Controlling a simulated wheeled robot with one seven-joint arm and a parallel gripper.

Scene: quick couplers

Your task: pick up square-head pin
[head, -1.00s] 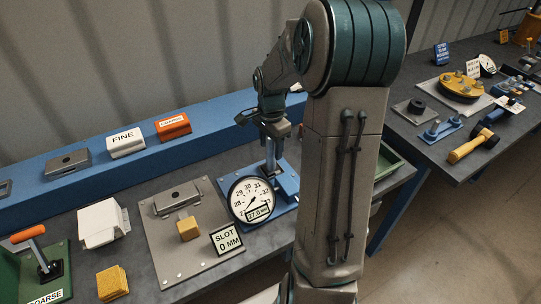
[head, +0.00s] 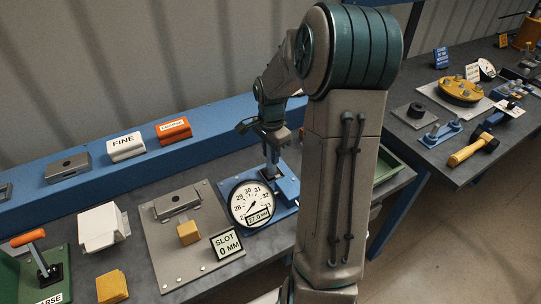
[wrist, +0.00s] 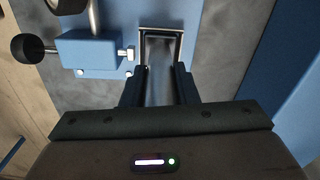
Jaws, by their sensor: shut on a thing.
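The square-head pin (head: 272,158) is a grey metal bar that stands upright at the blue gauge fixture (head: 287,184), behind the round dial. In the wrist view the pin (wrist: 160,72) is a shiny grey square bar between my two fingers. My gripper (wrist: 158,88) is shut on it, with a dark finger on each side. In the head view my gripper (head: 271,143) is over the pin and hides its top. The pin's lower end is at a square metal-rimmed opening in the blue fixture (wrist: 172,17); I cannot tell how deep it sits.
The dial gauge (head: 251,203) stands in front of the fixture, with a "SLOT 0 MM" sign (head: 226,245) beside it. A blue clamp block with a black knob (wrist: 90,50) is close left of the pin in the wrist view. A blue rail (head: 90,178) runs behind.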

